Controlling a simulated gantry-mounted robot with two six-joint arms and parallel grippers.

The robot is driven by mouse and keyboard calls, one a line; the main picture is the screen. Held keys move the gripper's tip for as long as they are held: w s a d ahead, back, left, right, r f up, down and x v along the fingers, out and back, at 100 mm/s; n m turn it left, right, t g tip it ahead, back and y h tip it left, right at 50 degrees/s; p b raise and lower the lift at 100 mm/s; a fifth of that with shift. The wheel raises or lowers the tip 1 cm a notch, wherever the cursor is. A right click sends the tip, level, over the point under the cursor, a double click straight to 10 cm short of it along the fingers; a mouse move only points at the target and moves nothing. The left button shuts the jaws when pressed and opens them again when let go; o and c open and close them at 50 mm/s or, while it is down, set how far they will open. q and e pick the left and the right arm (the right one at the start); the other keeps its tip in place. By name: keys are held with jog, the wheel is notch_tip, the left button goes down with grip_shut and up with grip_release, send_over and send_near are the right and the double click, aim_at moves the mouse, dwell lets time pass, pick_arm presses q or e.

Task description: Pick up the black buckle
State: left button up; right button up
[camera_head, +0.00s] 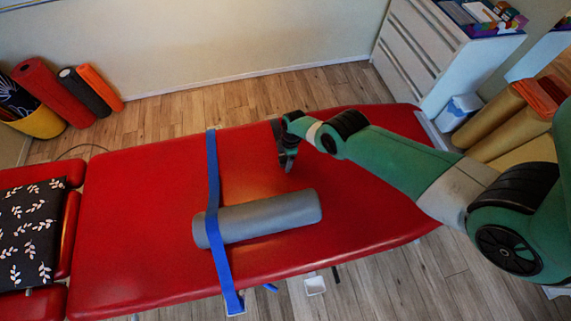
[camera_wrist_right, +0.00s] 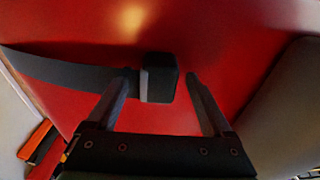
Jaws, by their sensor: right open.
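The black buckle (camera_wrist_right: 160,78) is a small dark block with a pale grey strip on its left side. It lies on the red treatment table (camera_wrist_right: 245,45) at the end of a dark strap (camera_wrist_right: 70,72) in the right wrist view. My right gripper (camera_wrist_right: 159,76) is open, its two fingertips on either side of the buckle with a gap at each. I cannot tell how far above the table they are. In the head view my right gripper (camera_head: 287,165) points down over the table's far half and hides the buckle. My left gripper is not in view.
A grey roller (camera_head: 270,217) lies on the table nearer the front, with a blue strap (camera_head: 213,175) across its left end. A white drawer cabinet (camera_head: 415,55) stands at the back right. The table is clear left of the blue strap.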

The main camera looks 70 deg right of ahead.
jog(key=shift+r, duration=0.15)
grip_shut()
dwell(0.4)
